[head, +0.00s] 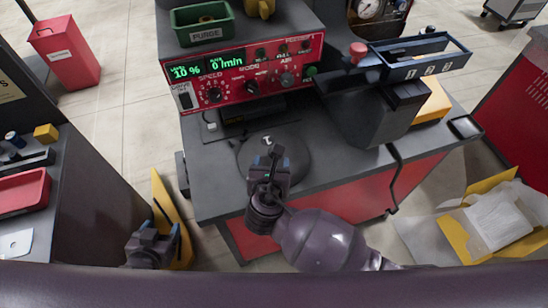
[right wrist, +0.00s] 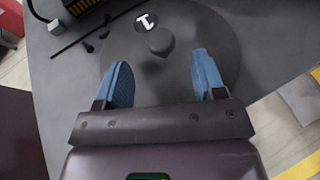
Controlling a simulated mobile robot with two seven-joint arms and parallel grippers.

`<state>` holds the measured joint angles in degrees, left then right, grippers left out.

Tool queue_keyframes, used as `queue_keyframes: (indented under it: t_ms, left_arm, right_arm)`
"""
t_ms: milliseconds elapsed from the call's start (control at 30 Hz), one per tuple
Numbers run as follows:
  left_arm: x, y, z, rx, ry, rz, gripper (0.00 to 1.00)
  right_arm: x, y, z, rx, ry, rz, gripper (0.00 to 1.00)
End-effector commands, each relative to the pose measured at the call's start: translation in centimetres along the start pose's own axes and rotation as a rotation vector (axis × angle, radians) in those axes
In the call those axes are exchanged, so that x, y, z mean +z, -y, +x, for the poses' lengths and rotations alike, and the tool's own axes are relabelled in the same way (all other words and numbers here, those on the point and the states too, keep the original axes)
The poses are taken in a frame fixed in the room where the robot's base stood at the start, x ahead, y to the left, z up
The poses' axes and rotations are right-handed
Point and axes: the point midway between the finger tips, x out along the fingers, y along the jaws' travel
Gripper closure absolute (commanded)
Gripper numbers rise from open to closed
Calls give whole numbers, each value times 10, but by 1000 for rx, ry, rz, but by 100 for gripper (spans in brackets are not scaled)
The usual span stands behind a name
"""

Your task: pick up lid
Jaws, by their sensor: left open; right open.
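The lid (head: 290,160) is a dark grey, round, shallow disc lying flat on the grey bench top in front of the red control panel. My left gripper (head: 150,247) is low at the left, away from the bench.
The red control panel (head: 250,80) stands behind the lid. A dark chute (head: 368,115) and a blue numbered rack (head: 425,58) are at the right. A green bin (head: 203,22) sits on top of the panel. A small rod and dark bits (right wrist: 92,42) lie beside the lid.

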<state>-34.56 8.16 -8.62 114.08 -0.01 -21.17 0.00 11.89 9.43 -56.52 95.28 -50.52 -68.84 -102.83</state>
Motion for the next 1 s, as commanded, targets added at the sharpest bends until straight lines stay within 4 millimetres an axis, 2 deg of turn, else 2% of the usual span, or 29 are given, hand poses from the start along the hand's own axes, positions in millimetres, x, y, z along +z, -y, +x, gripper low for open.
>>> queue_keyframes:
  t_ms: [267, 533, 867, 900, 1000]
  left_arm:
    - [0, -1, 4, 1, -4, 1, 36]
    - [8, -1, 7, 2, 1, 1, 36]
    - [12, -1, 5, 0, 8, 0, 36]
    - [12, -1, 5, 0, 9, 0, 36]
    - [14, -1, 4, 0, 12, 0, 36]
  right_arm:
    - [0, 0, 19, 1, -1, 2, 37]
    - [-1, 1, 54, 1, -1, 2, 37]
    - [0, 1, 62, 2, -2, 4, 37]
    - [0, 1, 62, 2, -2, 4, 38]
    - [0, 1, 62, 2, -2, 3, 53]
